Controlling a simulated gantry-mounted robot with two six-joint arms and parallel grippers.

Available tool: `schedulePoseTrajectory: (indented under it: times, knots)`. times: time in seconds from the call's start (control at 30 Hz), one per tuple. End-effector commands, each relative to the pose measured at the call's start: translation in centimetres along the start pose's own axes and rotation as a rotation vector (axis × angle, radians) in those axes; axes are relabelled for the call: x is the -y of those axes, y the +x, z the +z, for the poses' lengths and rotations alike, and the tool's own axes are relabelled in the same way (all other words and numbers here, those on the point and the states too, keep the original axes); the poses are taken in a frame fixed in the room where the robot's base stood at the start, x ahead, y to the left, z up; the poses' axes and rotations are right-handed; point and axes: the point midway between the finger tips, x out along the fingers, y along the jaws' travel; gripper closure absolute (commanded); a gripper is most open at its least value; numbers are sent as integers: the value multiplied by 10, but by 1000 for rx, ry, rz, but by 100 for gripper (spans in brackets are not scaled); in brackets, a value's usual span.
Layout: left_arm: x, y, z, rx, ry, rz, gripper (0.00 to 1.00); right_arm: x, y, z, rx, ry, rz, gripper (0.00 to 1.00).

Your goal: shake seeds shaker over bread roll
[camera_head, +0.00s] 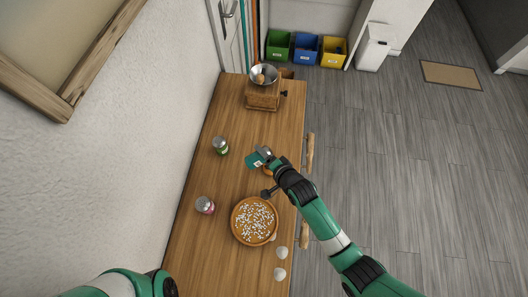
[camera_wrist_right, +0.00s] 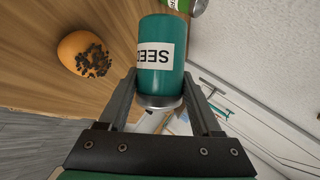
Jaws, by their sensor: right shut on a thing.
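The teal seeds shaker (camera_head: 253,161) is in my right gripper (camera_head: 267,158), held over the table and tipped well off upright. In the right wrist view the shaker (camera_wrist_right: 161,50) fills the space between the two fingers, its label reading "SEE…" upside down and its silver end towards the palm. The orange-brown bread roll (camera_wrist_right: 80,53) lies on the wooden table beside the shaker in that view, with a patch of dark seeds on top. In the head view the roll (camera_head: 267,171) is mostly hidden by my right gripper. Only my left arm shows at the bottom left; its gripper is out of view.
A round dish with white bits (camera_head: 254,221) stands nearer on the table (camera_head: 200,255). A green-labelled shaker (camera_head: 220,146) and a red-labelled one (camera_head: 205,205) stand to the left. A wooden grinder (camera_head: 263,95) is at the far end. Pale round items (camera_head: 281,253) lie near the right edge.

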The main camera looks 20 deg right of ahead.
Motion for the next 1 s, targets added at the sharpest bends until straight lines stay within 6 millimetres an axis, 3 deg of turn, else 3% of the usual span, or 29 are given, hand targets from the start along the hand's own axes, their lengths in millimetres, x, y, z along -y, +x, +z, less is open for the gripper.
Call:
schedulePoseTrajectory:
  times: [0.2,0.47,0.6,1.0]
  knots:
    - [0,-3,3,1,0,0,50,4,-2,-1,-136,-242,88,100]
    - [0,-32,29,1,0,0,50,3,-7,-14,-366,-634,242,100]
    - [0,-16,15,1,0,0,50,13,-17,-24,-462,-806,316,100]
    - [0,-12,11,1,0,0,50,11,-17,-28,-529,-915,357,100]
